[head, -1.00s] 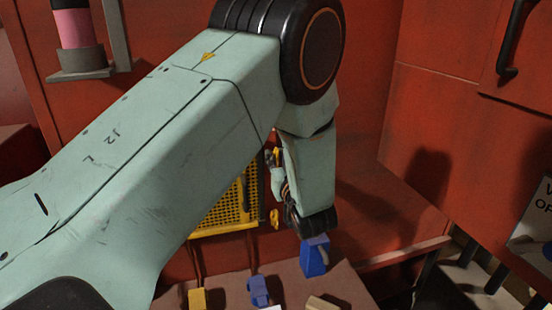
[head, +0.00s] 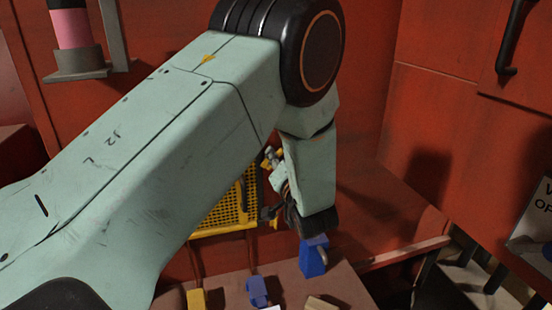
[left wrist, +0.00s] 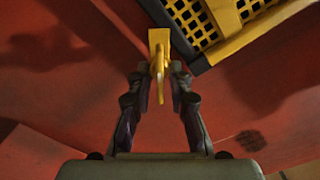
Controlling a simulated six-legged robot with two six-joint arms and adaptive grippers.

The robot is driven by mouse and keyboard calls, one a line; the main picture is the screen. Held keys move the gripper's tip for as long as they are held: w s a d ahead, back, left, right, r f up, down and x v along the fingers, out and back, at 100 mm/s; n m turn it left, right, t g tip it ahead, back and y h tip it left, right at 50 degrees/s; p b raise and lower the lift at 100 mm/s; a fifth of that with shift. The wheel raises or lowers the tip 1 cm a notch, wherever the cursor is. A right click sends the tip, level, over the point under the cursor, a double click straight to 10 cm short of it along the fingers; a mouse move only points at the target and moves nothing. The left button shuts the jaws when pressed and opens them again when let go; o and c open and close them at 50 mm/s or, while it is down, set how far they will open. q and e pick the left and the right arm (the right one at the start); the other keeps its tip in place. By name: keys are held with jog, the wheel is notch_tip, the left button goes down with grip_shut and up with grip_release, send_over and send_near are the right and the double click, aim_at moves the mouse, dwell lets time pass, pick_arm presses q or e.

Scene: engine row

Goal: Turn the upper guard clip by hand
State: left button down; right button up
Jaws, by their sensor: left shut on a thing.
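The upper guard clip is a yellow piece that shows in the left wrist view (left wrist: 158,39), beside the dark-edged corner of the yellow mesh guard (left wrist: 215,20). My left gripper (left wrist: 159,72) is shut on the clip, with one dark finger on each side of its narrow part. In the head view the guard (head: 236,208) is partly hidden behind my left arm, and the hand hides most of the clip. A lower yellow clip (head: 274,223) shows just under the hand, partly covered. My right gripper is not in view.
Below the guard is a brown ledge (head: 345,285) with a blue padlock-like block (head: 313,258), a smaller blue piece (head: 257,291) and a yellow block (head: 196,299). Red walls stand behind and to the right. A pink cylinder (head: 71,28) in a grey bracket is at upper left.

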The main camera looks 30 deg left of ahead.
pick_arm(q)
jog(key=m, duration=0.5)
jog(key=shift+f+m, duration=0.3)
jog(key=shift+f, duration=0.1)
jog(key=shift+d+f+m, duration=0.1)
jog(key=shift+f+m, duration=0.1)
jog(key=shift+m, duration=2.1)
jog(key=shift+s, duration=0.1)
